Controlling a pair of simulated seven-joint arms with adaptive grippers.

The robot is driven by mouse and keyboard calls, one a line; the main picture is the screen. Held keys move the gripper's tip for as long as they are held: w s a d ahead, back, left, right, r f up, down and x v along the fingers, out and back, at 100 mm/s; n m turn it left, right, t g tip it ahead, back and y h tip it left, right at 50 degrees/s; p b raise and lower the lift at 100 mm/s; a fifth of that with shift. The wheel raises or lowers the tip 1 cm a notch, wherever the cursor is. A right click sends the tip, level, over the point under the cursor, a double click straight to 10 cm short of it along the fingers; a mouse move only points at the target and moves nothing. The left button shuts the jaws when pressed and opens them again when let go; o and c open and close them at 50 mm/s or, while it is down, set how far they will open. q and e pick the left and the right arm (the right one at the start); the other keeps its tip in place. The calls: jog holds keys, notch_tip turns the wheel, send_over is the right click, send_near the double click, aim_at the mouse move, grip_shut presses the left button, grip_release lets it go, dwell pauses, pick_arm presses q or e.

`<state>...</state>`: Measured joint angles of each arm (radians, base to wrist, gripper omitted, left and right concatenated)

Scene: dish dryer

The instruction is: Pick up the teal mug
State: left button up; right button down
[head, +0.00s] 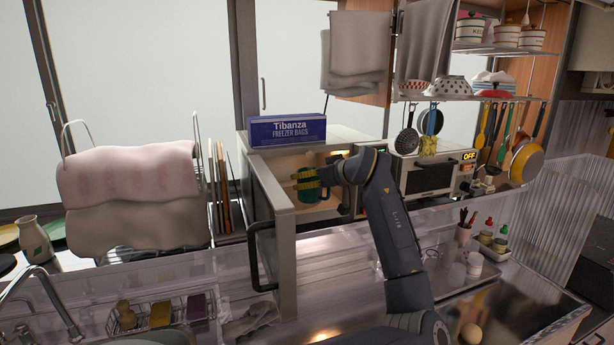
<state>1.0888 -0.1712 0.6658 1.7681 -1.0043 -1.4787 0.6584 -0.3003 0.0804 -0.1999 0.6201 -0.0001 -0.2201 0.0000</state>
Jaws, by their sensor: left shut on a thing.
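The teal mug (312,195) is inside the open-fronted cabinet of the dish dryer (281,200), near its opening. Yellow bands show across the mug's upper part. My left gripper (318,178) reaches in from the right side of the opening and is shut on the mug. The gripper and wrist hide the mug's right side, and I cannot tell exactly where the fingertips touch it. My right gripper is not in view.
The dryer's door (272,215) stands open at the left of the opening, with a dark handle. A blue freezer bags box (287,131) lies on top. A toaster oven (430,176) stands to the right. A towel-draped rack (132,200) stands left.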

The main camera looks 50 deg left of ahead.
pick_arm(q)
jog(key=s+d, duration=0.3)
jog(key=d, duration=0.4)
jog(key=shift+s+d, duration=0.15)
jog(key=shift+d, duration=0.25)
